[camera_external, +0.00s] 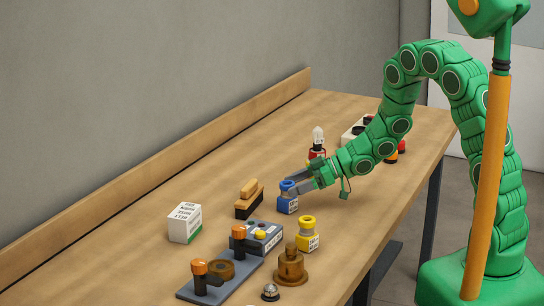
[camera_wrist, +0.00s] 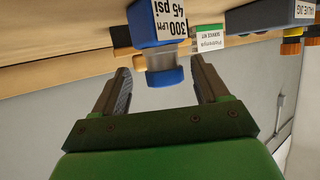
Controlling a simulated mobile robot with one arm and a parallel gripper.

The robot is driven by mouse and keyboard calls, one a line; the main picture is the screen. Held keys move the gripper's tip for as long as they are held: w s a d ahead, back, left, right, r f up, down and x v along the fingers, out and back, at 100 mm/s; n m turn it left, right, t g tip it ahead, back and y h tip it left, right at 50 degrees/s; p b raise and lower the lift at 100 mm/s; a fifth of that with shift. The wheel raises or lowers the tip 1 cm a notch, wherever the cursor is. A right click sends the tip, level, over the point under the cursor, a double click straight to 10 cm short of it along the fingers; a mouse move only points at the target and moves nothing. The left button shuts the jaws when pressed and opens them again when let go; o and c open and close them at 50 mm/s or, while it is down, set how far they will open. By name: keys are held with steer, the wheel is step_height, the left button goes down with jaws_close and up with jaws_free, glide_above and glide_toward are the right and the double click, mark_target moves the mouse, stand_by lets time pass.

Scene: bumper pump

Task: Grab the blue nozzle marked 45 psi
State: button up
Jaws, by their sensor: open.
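The blue nozzle (camera_external: 288,204) stands upright on the bench, a blue block with a grey neck and blue top. In the wrist view the nozzle (camera_wrist: 150,20) shows a white label reading 300 LPM 45 psi. My gripper (camera_external: 296,186) is open at the nozzle's upper part. In the wrist view my gripper (camera_wrist: 160,68) has one finger on each side of the nozzle's neck and blue top, with a gap visible on both sides. I cannot tell how deep the nozzle sits between the fingers.
A yellow nozzle (camera_external: 307,235) stands toward the front, and a brush (camera_external: 249,200) lies to the left. A grey labelled block (camera_external: 262,238), brass fitting (camera_external: 291,265) and white box (camera_external: 185,222) are nearby. A red item with a clear bulb (camera_external: 318,142) stands behind the gripper.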

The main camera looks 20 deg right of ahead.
mark_target(281, 196)
steer(key=shift+s+f+x, duration=0.1)
steer(key=shift+x, duration=1.1)
steer(key=shift+s+f+x, duration=0.15)
steer(key=shift+x, duration=1.1)
steer(key=shift+r, duration=0.1)
steer(key=c, duration=1.2)
